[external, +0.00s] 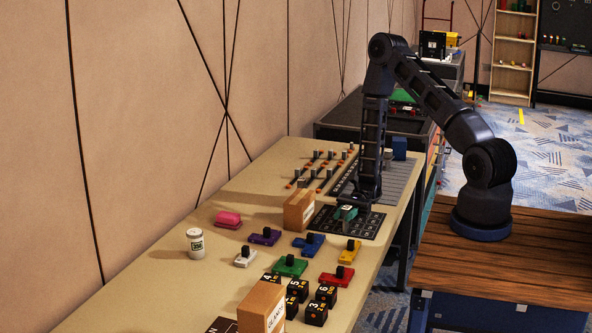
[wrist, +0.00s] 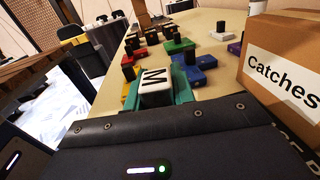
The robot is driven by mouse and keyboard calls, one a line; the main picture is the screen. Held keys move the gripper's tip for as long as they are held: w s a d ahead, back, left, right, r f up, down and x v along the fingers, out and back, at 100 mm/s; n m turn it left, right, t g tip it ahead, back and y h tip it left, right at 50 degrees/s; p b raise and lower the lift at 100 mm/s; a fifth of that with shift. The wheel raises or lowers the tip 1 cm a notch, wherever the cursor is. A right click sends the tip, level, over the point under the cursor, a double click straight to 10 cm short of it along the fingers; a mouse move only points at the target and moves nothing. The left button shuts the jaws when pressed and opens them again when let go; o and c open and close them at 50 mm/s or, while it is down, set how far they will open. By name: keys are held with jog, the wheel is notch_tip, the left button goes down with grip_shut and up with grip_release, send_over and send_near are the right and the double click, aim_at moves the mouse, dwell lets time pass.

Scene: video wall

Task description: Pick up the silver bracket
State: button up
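A pale, whitish-silver piece with a black knob (external: 245,259) lies on the table at the left of a group of similar coloured pieces; it looks like the silver bracket. It seems to show small in the wrist view (wrist: 220,37), far from my gripper.
A cardboard box labelled Catches (wrist: 283,68) stands close beside the mat. Purple (external: 265,237), blue (external: 308,244), green (external: 290,265), red (external: 337,276) and yellow (external: 349,252) pieces lie nearby. A white jar (external: 196,243) and another box (external: 262,307) also stand on the table.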

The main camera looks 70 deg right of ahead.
grip_shut()
jog(key=shift+r, duration=0.1)
notch_tip(320, 180, up, 20)
dwell(0.6)
